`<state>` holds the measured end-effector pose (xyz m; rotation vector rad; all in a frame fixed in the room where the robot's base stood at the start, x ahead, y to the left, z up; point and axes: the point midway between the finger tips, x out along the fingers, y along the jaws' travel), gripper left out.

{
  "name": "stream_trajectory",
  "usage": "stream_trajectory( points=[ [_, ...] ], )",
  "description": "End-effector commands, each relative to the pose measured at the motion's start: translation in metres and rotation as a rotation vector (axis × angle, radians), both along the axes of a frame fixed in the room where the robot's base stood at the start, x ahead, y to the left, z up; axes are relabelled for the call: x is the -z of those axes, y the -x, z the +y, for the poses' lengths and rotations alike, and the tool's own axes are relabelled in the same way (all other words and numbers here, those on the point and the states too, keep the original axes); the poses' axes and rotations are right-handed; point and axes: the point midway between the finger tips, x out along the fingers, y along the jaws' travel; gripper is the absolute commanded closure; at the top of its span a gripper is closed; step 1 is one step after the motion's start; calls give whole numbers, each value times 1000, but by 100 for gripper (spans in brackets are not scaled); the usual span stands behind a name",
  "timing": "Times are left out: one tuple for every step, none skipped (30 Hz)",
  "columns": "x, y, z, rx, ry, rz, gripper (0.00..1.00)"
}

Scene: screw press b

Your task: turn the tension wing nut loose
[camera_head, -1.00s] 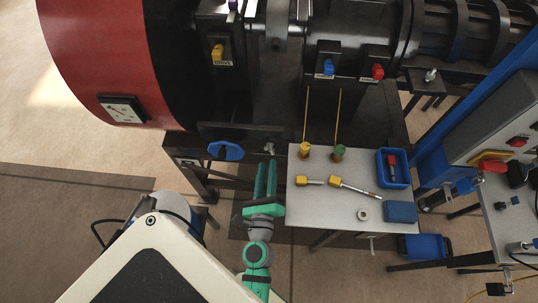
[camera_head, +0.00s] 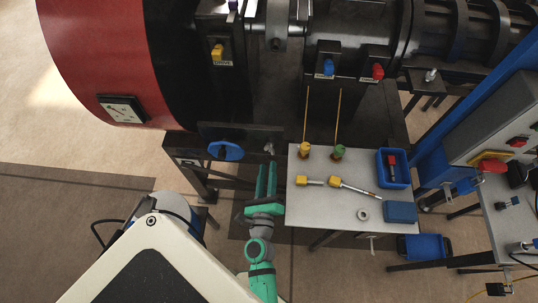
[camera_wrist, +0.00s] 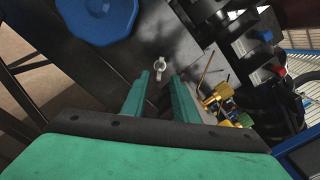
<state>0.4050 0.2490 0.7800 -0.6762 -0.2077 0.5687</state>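The wing nut (camera_head: 269,148) is a small grey metal piece on the dark bar of the press, just right of the blue knob (camera_head: 226,151). In the wrist view the wing nut (camera_wrist: 160,66) stands a little beyond my fingertips, roughly in line with the gap between them. My green gripper (camera_head: 267,168) points at it from the near side, and the wrist view shows the two fingers (camera_wrist: 160,80) apart with nothing between them. They look clear of the nut, though the exact distance is hard to tell.
A white table (camera_head: 300,215) close to the right of my gripper carries several yellow-handled tools, a blue bin (camera_head: 407,182) and a blue block (camera_head: 400,212). The large red drum (camera_head: 100,60) stands at upper left. Floor shows below the bar on the left.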

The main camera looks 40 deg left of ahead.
Motion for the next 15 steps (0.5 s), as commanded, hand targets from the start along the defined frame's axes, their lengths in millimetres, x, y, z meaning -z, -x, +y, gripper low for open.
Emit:
stream_trajectory(
  points=[
    [0,-6,3,2,-1,-2,73],
    [-1,-10,5,3,-1,-2,73],
    [0,-14,8,3,-1,0,73],
    [0,-17,11,2,-1,0,73],
    [0,-20,13,3,-1,0,73],
    [-1,-25,16,3,-1,0,73],
    [-1,-29,18,2,-2,-1,73],
    [-1,-33,21,3,-2,-2,73],
    [0,-36,22,4,0,0,73],
    [0,-38,24,3,0,0,73],
    [0,-40,26,3,-1,1,73],
    [0,-42,28,3,-2,1,73],
    [0,-44,29,3,-1,1,73],
    [0,-45,30,2,0,1,73],
    [0,-47,31,2,0,1,73]
  ],
)
